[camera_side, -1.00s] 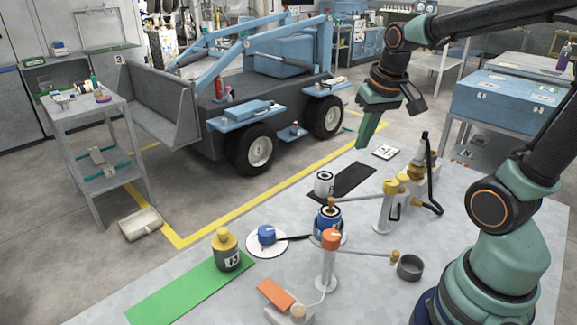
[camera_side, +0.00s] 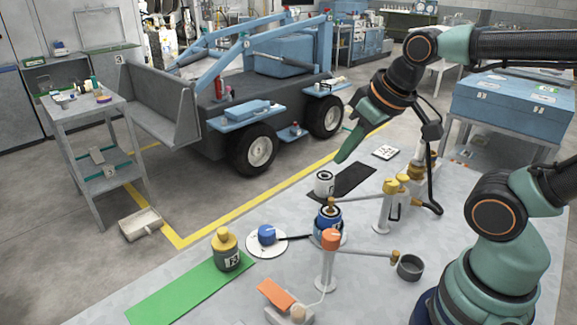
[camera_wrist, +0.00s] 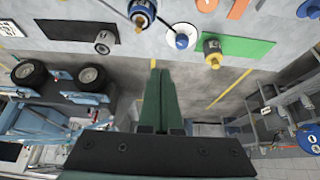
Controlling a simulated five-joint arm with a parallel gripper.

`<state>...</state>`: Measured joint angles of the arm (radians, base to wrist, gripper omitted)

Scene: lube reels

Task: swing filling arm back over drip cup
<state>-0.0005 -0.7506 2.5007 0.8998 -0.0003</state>
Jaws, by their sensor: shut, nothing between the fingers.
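A post with an orange cap (camera_side: 330,240) carries a thin arm reaching right; its brass nozzle (camera_side: 395,257) is at the left rim of a dark grey cup (camera_side: 410,268). I cannot tell if it is over the cup. A second post with a yellow cap (camera_side: 390,187) carries an arm reaching left, its yellow nozzle (camera_side: 331,202) above a blue can (camera_side: 328,222). I cannot tell which is the filling arm. My gripper (camera_side: 340,159) is shut and empty, pointing down-left, in the air beyond the posts. Its green fingers (camera_wrist: 158,75) show in the wrist view.
A white can (camera_side: 324,183) stands by a black mat (camera_side: 355,180). A blue knob on a white disc (camera_side: 267,236), a yellow-topped bottle (camera_side: 227,250) on a green mat (camera_side: 180,290) and an orange pedal (camera_side: 274,293) lie nearer.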

